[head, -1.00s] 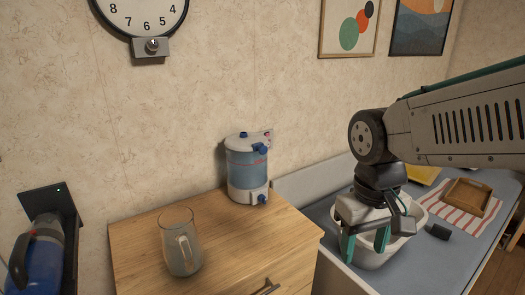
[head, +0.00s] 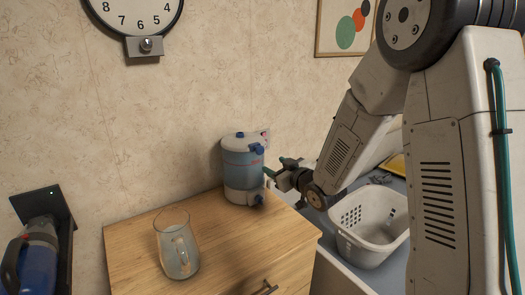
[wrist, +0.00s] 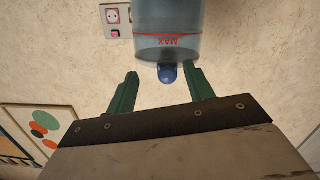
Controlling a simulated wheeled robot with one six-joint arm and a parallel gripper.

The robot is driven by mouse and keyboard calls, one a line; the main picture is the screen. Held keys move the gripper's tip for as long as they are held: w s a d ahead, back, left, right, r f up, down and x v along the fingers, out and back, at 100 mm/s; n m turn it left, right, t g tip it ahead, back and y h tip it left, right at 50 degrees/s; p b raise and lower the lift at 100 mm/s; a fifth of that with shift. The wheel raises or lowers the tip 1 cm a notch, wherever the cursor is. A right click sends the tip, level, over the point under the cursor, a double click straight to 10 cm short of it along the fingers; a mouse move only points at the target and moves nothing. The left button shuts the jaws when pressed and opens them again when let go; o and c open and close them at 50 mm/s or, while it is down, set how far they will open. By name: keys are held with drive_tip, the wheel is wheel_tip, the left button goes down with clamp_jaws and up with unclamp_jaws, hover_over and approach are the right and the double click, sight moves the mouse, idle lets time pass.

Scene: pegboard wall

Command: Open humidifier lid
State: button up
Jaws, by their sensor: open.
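The humidifier (head: 243,172) stands upright on the wooden cabinet, with a see-through blue tank, a white base and a white lid (head: 238,141). A blue knob (head: 259,149) sits at the lid's front edge, and another blue knob (head: 259,198) is on the base. My gripper (head: 277,167) is open and empty just right of the tank. In the wrist view, which looks upside down, the tank (wrist: 168,18) with its red MAX line is at the top. A blue knob (wrist: 167,74) shows between the green fingers; contact cannot be told.
A glass pitcher (head: 177,245) stands on the cabinet top (head: 130,240), left of the humidifier. A white basket (head: 375,250) is lower right, below my arm. A wall clock (head: 138,12) hangs above. The cabinet's front middle is clear.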

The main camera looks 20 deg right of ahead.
sight(261, 151)
drive_tip(key=shift+n+t+y, duration=0.3)
drive_tip(key=shift+t+y, duration=0.2)
drive_tip(key=shift+t, duration=0.1)
drive_tip(key=w+a+r, duration=0.1)
drive_tip(key=w, duration=0.1)
drive_tip(key=w+a, duration=0.1)
drive_tip(key=w, duration=0.2)
drive_tip(key=w+a+r, duration=0.1)
drive_tip(key=w, duration=0.1)
drive_tip(key=shift+w+a+r, duration=0.25)
drive_tip(key=shift+r, duration=0.1)
